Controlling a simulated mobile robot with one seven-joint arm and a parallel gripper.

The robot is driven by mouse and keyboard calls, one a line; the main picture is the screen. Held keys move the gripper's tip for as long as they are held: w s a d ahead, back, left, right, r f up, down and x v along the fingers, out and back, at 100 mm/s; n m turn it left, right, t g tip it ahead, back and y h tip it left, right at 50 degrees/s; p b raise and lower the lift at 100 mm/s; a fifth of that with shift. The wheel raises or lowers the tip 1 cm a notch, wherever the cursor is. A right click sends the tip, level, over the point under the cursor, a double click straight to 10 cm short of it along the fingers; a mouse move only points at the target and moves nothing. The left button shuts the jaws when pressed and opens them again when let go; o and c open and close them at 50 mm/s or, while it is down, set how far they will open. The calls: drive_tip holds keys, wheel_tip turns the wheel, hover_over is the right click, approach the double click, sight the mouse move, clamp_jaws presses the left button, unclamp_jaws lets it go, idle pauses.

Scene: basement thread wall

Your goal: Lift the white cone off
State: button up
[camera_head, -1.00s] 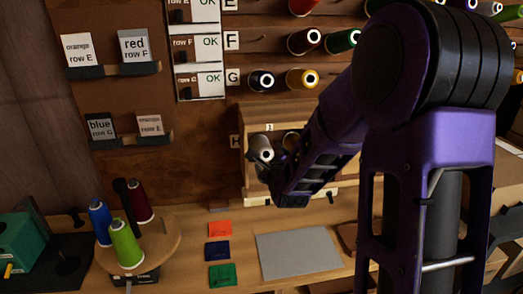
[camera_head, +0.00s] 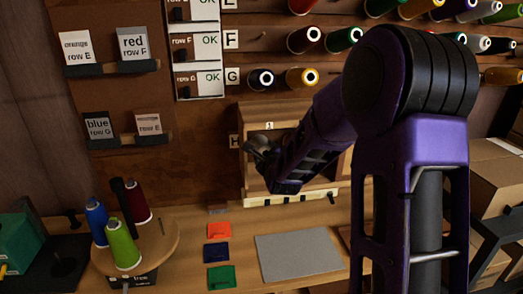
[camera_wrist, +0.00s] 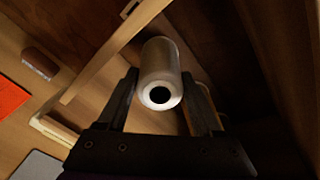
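The white cone (camera_wrist: 161,68) shows in the wrist view with its holed end towards the camera. It lies between the two dark fingers of my gripper (camera_wrist: 160,80). The finger tips are close along both its sides; I cannot tell whether they touch it. In the head view my gripper (camera_head: 258,146) is at the front of the wooden box (camera_head: 250,112) by label H. There the arm and gripper hide the cone, and whether it sits on a peg is hidden.
A black cone (camera_head: 260,80) and a yellow cone (camera_head: 302,77) are above on row G. Below, the bench holds a grey mat (camera_head: 298,256), an orange card (camera_head: 219,230) and a round stand (camera_head: 165,250) with several coloured cones. Cardboard boxes (camera_head: 497,178) stand at right.

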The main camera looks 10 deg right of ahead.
drive_tip(key=c, duration=0.6)
drive_tip(key=shift+o, duration=0.2)
drive_tip(key=v, duration=1.1)
drive_tip(key=shift+s, duration=0.15)
drive_tip(key=shift+f, duration=0.15)
drive_tip(key=s+r+p, duration=0.1)
drive_tip(key=s, duration=0.1)
drive_tip(key=s+r+p, duration=0.1)
drive_tip(key=s+p, duration=0.1)
drive_tip(key=shift+r, duration=0.4)
